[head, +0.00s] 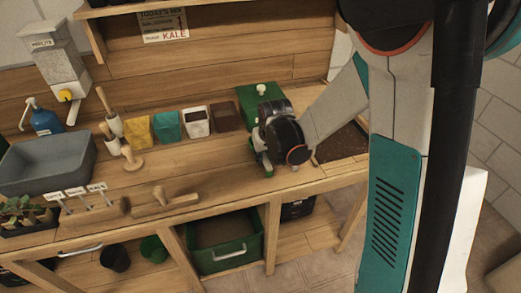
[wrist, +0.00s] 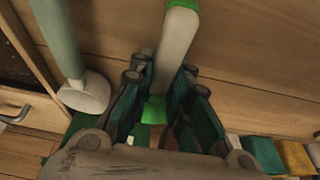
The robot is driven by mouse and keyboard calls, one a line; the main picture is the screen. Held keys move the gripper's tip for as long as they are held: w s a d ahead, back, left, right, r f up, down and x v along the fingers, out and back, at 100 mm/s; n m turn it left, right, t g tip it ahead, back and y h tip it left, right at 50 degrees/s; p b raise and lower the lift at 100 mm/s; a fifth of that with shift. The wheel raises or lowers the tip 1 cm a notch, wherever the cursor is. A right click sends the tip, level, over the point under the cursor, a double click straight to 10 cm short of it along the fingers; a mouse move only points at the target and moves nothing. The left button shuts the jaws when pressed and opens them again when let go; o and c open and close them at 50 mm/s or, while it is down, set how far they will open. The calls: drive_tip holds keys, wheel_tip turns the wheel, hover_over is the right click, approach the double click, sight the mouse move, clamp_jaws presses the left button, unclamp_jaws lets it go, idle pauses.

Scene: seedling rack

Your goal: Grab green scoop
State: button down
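The green scoop shows in the wrist view as a pale handle (wrist: 172,50) with a green end at the top of the picture and a green part lower down between the fingers. My gripper (wrist: 162,78) has its two fingers on either side of the handle, with the fingers apart; whether they touch it is hard to see. In the head view my gripper (head: 264,158) is low over the bench's right part, in front of a green box.
A pale tool with a round white end (wrist: 84,92) is close left of my gripper in the wrist view. The green box (head: 245,98) with a white knob stands behind. Several small coloured packs (head: 167,126) stand left, and a soil tray (head: 345,145) lies right.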

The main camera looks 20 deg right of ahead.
sight(264, 153)
drive_tip(key=shift+r, duration=0.15)
wheel_tip(264, 153, up, 20)
drive_tip(key=p, duration=0.7)
